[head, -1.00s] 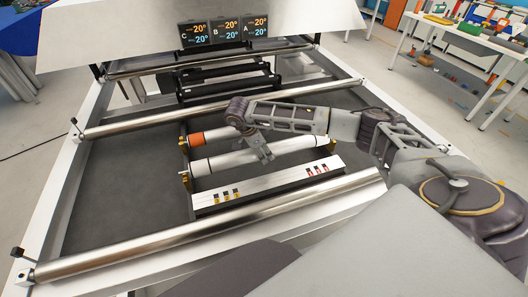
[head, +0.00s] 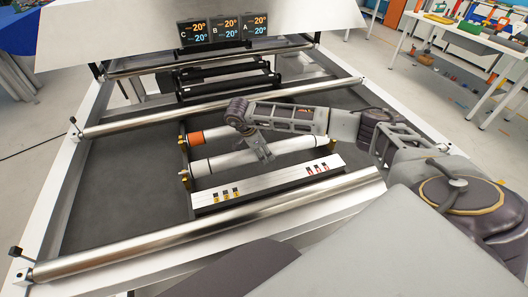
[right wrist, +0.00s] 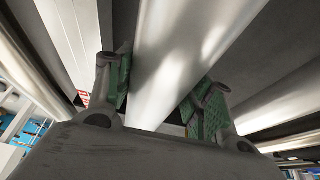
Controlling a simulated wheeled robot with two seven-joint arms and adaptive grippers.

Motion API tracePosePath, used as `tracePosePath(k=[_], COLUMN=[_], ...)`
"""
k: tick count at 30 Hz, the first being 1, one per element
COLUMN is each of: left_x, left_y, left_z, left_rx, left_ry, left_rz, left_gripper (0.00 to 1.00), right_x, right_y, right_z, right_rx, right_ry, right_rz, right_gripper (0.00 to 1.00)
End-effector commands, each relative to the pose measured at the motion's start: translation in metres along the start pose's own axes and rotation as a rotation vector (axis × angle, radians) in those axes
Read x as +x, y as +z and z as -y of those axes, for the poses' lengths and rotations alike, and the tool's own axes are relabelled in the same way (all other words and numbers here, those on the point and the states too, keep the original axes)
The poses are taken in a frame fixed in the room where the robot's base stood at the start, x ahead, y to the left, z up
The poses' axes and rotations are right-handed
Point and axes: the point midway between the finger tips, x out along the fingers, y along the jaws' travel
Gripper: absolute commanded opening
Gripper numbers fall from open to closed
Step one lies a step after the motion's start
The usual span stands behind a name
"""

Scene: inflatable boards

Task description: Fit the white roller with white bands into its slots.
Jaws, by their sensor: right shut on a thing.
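The white roller (head: 228,161) lies across the machine bed in the head view, behind the front panel with yellow and red marks. My right gripper (head: 265,153) is shut on the roller around its middle. In the right wrist view the roller (right wrist: 185,60) runs between the green-padded fingers of the right gripper (right wrist: 165,98). Small brass-coloured brackets show near the roller's left end (head: 185,175) and right end (head: 332,146). I cannot tell whether the ends sit in their slots. The colour of the bands is too small to tell. My left gripper is out of view.
A roller with an orange end (head: 196,138) lies just behind, partly covered by my right arm. The white marked panel (head: 268,184) and a steel bar (head: 150,247) lie in front. Black rollers (head: 228,83) and displays (head: 222,30) are at the back. The dark bed at left is clear.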

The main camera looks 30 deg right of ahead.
Motion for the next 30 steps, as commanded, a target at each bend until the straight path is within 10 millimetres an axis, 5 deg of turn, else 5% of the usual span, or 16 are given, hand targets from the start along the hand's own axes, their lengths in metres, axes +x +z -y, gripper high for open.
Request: tracePosePath(k=[30], left_x=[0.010], left_y=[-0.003], left_z=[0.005], left_rx=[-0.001], left_ry=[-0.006], left_rz=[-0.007], left_gripper=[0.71], right_x=[0.012], right_y=[0.005], right_z=[0.001], right_rx=[0.001], right_ry=[-0.002], right_rz=[0.001], right_gripper=[0.01])
